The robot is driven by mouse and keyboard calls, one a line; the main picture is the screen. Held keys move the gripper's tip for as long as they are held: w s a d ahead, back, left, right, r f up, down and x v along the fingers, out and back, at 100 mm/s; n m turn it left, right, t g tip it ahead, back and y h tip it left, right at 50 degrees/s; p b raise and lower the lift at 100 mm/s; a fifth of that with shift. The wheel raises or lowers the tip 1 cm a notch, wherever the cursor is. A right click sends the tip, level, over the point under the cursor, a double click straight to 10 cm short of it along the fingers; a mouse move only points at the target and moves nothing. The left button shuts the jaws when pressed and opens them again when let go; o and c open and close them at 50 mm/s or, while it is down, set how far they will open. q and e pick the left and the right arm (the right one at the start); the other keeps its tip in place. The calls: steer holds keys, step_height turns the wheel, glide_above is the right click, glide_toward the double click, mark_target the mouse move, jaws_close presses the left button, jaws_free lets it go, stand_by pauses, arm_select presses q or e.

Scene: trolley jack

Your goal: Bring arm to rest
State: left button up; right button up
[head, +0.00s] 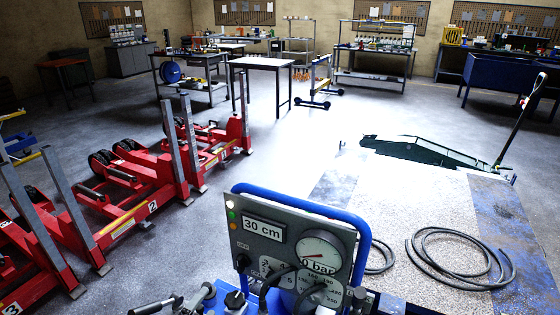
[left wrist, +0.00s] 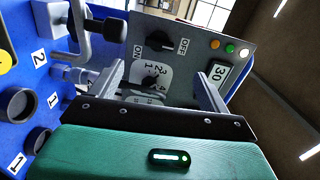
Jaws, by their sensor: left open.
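A grey control panel (head: 298,248) in a blue tube frame stands close in front of me in the head view. It carries a "30 cm" display (head: 264,229) and a round gauge (head: 322,250) marked bar. My left gripper (left wrist: 163,76) is open in the left wrist view, its two grey fingers spread in front of the same panel. A black rotary knob (left wrist: 160,41) with ON and OFF marks shows beyond the fingers. In the head view I cannot clearly pick the gripper out from the fittings. My right gripper is not in view.
A green trolley jack (head: 430,152) with a long upright handle stands at the right. Red lift units (head: 125,185) stand at the left. Middle floor is clear.

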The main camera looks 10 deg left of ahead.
arm_select(q)
steer(key=s+d+f+n+g+y, duration=0.2)
steer(key=s+n+g+y, duration=0.3)
steer(key=s+n+g, duration=1.3)
steer(key=s+f+t+p, duration=0.15)
steer(key=s+f, duration=0.25)
steer(key=f, duration=1.1)
steer(key=s+f+t, duration=0.2)
steer(key=s+f, duration=0.2)
steer(key=f, duration=1)
steer(key=s+a+f, duration=0.1)
steer(key=s+f, duration=0.8)
steer(key=s+a+f+g, duration=0.1)
steer(key=s+a+f, duration=0.1)
steer(key=s+f, duration=0.7)
steer(key=shift+s+a+f+n+y+p, duration=0.25)
steer(key=shift+s+f+n+y+p, duration=0.1)
steer(key=shift+f, duration=0.25)
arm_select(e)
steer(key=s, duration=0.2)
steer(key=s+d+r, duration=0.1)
